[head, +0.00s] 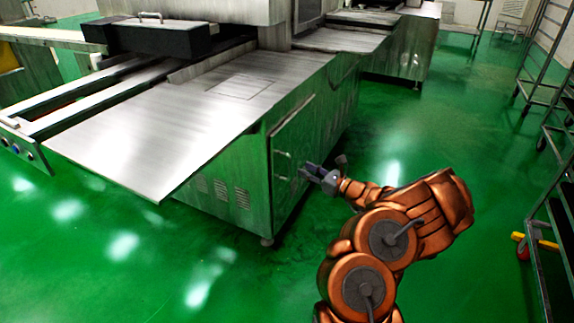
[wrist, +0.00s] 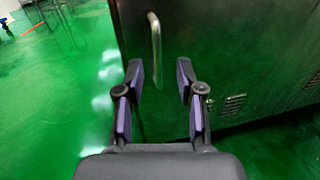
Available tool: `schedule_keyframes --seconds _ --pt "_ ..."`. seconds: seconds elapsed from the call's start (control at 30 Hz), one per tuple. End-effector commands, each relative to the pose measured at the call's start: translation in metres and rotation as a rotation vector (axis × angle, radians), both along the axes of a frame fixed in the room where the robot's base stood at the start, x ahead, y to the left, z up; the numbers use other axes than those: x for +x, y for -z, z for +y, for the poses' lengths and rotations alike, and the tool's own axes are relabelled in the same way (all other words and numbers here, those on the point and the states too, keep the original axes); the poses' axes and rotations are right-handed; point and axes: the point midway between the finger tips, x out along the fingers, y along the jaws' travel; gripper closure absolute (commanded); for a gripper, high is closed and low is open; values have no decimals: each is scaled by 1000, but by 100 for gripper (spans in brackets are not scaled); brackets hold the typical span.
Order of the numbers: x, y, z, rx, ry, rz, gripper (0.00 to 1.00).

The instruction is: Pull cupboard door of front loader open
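The cupboard door (head: 296,138) is a metal panel on the right-hand side of the steel machine (head: 225,165). It looks shut, flush with the cabinet side. In the wrist view the door (wrist: 185,35) fills the upper middle, with a thin upright bar handle (wrist: 155,50) on it. My gripper (head: 305,172) is close to the door in the head view. In the wrist view my gripper (wrist: 159,78) is open, its two fingers spread below the handle in the picture. Nothing is between the fingertips, and I see no contact with the handle.
A flat steel table top (head: 150,125) juts out over the cabinet. Vent slots (wrist: 233,104) show on the cabinet. A wheeled rack (head: 550,90) and a cart with a yellow and red part (head: 535,241) stand at the right. The green floor (head: 430,130) between is clear.

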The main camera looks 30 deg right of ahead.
Motion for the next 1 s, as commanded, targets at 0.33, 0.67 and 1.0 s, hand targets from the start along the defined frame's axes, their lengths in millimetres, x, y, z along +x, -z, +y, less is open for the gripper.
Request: schedule_keyframes --seconds 0.33,0.67,1.0 --pt "47 1 21 -5 -9 -2 63" --pt "69 -1 27 -4 -5 -1 63" --pt "69 -2 26 -2 -3 -2 72"
